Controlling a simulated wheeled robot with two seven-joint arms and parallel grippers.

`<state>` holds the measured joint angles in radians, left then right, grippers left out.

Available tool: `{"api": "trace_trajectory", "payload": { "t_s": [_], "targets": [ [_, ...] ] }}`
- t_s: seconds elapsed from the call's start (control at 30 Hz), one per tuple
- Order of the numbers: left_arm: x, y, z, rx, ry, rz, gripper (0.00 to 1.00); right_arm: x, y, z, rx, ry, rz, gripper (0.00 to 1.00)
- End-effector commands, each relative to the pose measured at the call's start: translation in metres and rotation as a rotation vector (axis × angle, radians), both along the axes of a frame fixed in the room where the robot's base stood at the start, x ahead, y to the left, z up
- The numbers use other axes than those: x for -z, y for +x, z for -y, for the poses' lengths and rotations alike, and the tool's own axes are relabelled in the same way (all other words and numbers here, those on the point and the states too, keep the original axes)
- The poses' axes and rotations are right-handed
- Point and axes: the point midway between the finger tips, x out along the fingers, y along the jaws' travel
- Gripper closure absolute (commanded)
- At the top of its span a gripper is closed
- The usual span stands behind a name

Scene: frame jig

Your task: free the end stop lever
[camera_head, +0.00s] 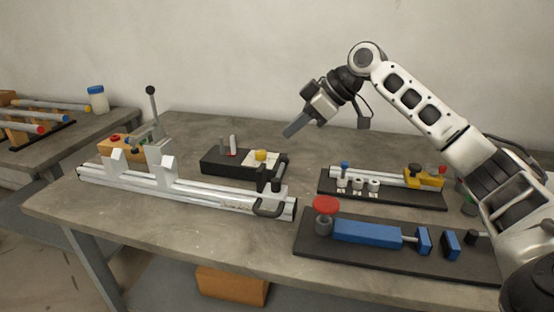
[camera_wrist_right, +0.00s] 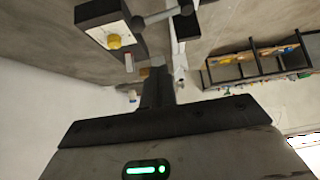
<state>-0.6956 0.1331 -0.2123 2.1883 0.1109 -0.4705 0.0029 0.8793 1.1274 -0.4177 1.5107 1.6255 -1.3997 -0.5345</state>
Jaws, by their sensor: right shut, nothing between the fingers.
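A long aluminium rail (camera_head: 200,192) lies on the left half of the bench. At its right end sits an end stop with dark upright parts (camera_head: 263,182) and a dark bent lever (camera_head: 268,210) low at the front. Whether the lever is locked cannot be told. My right gripper (camera_head: 290,133) is shut and empty, in the air above and behind the end stop, apart from it. Its fingers also show in the right wrist view (camera_wrist_right: 158,88). My left gripper is not in view.
A black block (camera_head: 220,163) with a yellow knob (camera_head: 261,155) stands behind the end stop. A clamp with a tall ball-topped lever (camera_head: 151,91) stands at the rail's left. A blue clamp fixture (camera_head: 367,232) and a pin fixture (camera_head: 372,180) lie to the right.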

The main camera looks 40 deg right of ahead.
Motion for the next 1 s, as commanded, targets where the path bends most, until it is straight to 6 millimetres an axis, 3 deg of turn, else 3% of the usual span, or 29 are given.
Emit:
{"api": "trace_trajectory", "payload": {
  "t_s": [0.27, 0.67, 1.0],
  "targets": [
    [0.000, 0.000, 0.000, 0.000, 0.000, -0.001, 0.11, 0.013, 0.008, -0.009, -0.003, 0.002, -0.003, 1.00],
    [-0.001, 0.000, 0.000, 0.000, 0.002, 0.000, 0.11, 0.073, 0.050, -0.046, -0.001, 0.001, -0.003, 1.00],
    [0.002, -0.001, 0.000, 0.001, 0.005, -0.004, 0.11, 0.082, 0.023, -0.021, 0.001, -0.002, -0.002, 1.00]
  ]
}}
